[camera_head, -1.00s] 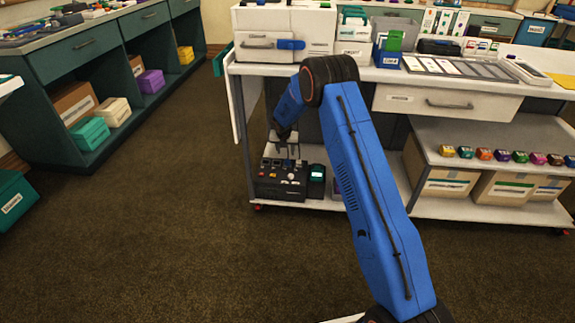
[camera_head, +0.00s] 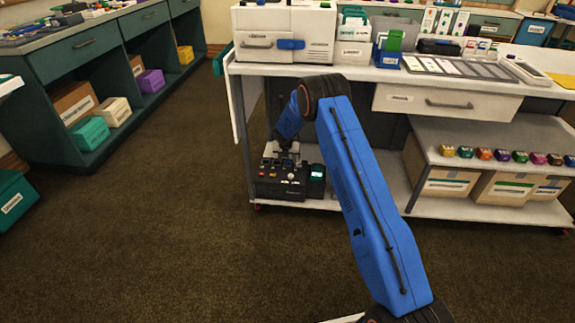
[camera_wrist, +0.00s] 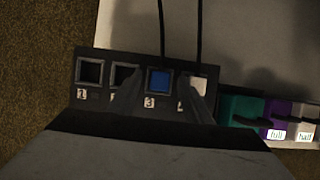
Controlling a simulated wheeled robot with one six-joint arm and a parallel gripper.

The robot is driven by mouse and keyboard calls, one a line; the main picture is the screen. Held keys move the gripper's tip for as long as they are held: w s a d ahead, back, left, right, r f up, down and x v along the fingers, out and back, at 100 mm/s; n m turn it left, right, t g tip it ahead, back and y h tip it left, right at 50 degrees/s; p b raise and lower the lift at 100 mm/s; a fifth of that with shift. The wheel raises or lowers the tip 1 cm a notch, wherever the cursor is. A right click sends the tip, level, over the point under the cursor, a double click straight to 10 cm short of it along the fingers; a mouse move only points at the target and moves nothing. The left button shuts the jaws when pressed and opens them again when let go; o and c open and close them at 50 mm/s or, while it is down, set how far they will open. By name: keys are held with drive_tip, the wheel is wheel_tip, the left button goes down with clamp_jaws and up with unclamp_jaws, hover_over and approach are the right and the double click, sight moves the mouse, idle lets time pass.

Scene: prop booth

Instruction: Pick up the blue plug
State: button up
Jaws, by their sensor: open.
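The blue plug (camera_wrist: 158,80) sits in the square socket marked 3 of a black panel (camera_wrist: 104,91) in the wrist view. A thin black cable runs up from it. My gripper (camera_wrist: 164,90) is open, with one finger on either side of the blue plug. Whether the fingers touch it, I cannot tell. The right finger partly covers a white plug (camera_wrist: 199,84) with its own cable. The left finger overlaps the empty-looking second socket. In the head view my gripper (camera_head: 287,152) is low over a black box with knobs (camera_head: 280,189); the blue plug cannot be made out there.
The black box stands on the low white shelf (camera_head: 400,204) of a cart, under its upper top. A small dark device with a teal screen (camera_head: 316,180) is beside it. Teal (camera_wrist: 241,109) and purple (camera_wrist: 275,115) items lie right of the panel. Open floor is at left.

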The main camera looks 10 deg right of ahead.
sight(287, 161)
drive_tip(key=c, duration=1.1)
drive_tip(key=shift+c, duration=0.2)
drive_tip(key=shift+r, duration=0.1)
wheel_tip(287, 161, up, 10)
